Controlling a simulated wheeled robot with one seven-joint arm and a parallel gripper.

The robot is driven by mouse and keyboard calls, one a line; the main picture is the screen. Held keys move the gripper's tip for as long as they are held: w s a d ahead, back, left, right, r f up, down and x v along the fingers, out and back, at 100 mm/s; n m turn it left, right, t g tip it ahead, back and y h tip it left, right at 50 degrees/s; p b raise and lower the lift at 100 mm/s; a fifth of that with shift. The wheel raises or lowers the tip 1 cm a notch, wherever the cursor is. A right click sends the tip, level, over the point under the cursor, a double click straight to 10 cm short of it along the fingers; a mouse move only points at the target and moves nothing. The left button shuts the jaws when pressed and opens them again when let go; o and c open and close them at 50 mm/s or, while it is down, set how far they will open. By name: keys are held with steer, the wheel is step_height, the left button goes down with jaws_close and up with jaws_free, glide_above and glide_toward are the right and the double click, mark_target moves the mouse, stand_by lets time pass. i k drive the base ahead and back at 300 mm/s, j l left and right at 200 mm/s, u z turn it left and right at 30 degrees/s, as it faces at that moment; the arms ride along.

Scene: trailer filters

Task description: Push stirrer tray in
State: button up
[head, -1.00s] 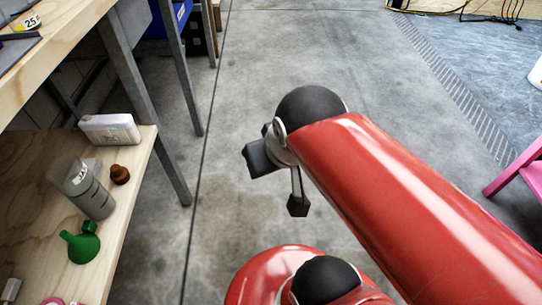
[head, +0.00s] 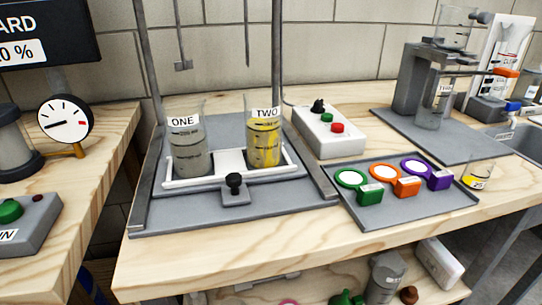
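The white stirrer tray (head: 229,162) sits on a grey base plate (head: 175,212) between two upright metal posts on the wooden bench. A black knob (head: 234,182) stands on a small grey block at its front edge. Beaker ONE (head: 190,150) with greyish contents stands at the tray's left, and beaker TWO (head: 264,145) with yellow contents at its right. A thin stirrer rod with a small paddle (head: 183,65) hangs above and behind beaker ONE. A second rod (head: 247,40) hangs behind beaker TWO. My gripper is not in view.
Right of the stand are a control box (head: 330,135) with green and red buttons and a grey tray (head: 420,208) with green, orange and purple filter holders. A gauge (head: 65,121) stands on the left bench. The bench's front strip (head: 240,245) is bare.

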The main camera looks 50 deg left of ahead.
mark_target(230, 173)
steer(key=u, duration=2.5)
